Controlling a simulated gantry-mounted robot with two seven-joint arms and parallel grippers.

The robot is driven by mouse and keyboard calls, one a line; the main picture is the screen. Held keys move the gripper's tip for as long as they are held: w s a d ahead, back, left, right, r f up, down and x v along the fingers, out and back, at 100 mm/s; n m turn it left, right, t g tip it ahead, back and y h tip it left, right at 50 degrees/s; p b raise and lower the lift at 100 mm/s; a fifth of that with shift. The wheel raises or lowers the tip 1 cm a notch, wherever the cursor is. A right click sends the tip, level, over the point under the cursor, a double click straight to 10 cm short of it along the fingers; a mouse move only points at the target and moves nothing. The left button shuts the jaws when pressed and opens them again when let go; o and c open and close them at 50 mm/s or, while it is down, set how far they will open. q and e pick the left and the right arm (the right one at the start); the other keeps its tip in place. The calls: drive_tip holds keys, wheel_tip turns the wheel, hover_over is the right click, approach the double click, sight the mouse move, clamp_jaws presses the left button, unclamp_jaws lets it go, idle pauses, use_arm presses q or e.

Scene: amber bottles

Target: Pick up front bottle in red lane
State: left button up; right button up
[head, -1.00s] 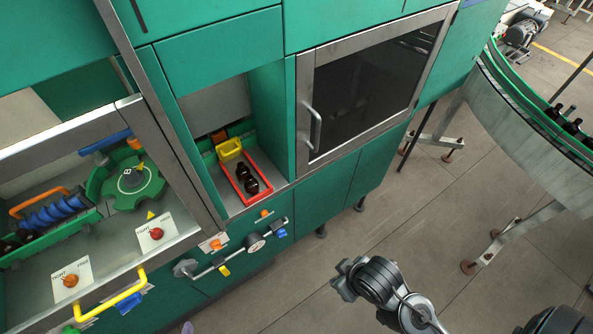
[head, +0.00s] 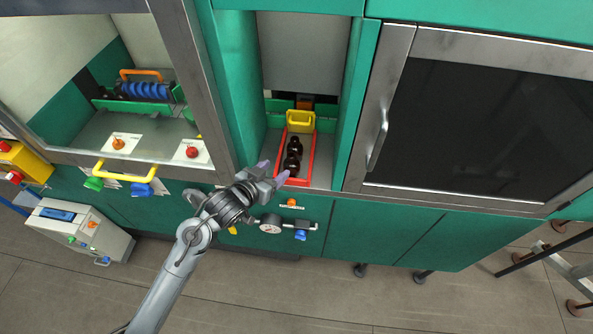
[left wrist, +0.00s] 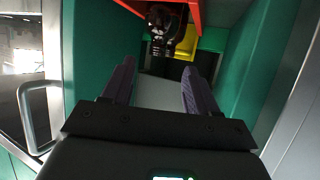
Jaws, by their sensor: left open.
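The red lane (head: 309,165) is a narrow red-rimmed tray in an open bay of the green cabinet. Two dark amber bottles stand in it in a row: the front bottle (head: 291,165) and the back bottle (head: 294,146). My left gripper (head: 272,174) is open and empty at the lane's front end, just short of the front bottle. My right gripper is not in view.
A yellow block (head: 300,121) sits at the lane's back end. Green bay walls (head: 351,95) stand close on both sides. A dark-windowed door with a metal handle (head: 379,139) is to the right.

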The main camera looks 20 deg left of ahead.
sight(289, 159)
use_arm(q)
drive_tip(key=x, duration=0.4)
drive_tip(key=shift+d+r, duration=0.2)
drive_tip(key=shift+d, duration=0.05)
drive_tip(key=shift+x, duration=3.2)
drive_tip(key=shift+a, duration=0.15)
drive_tip(key=c, duration=1.1)
